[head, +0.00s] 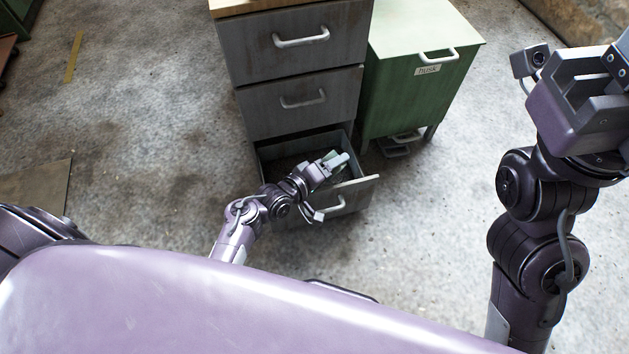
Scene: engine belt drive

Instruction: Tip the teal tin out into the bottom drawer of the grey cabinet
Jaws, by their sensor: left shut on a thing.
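The grey cabinet (292,80) stands at the top middle, and its bottom drawer (362,190) is pulled open. My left gripper (328,168) is over the open drawer, shut on the teal tin (339,162). Only a small pale teal part of the tin shows beside the fingers, so its tilt and contents cannot be told. The drawer's inside looks dark and is partly covered by my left arm. My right gripper (606,88) is raised at the right edge, far from the drawer. Its fingers are cut off by the frame.
A green bin (415,90) with a handle and a label reading "husk" stands right beside the cabinet. The cabinet's upper two drawers are shut.

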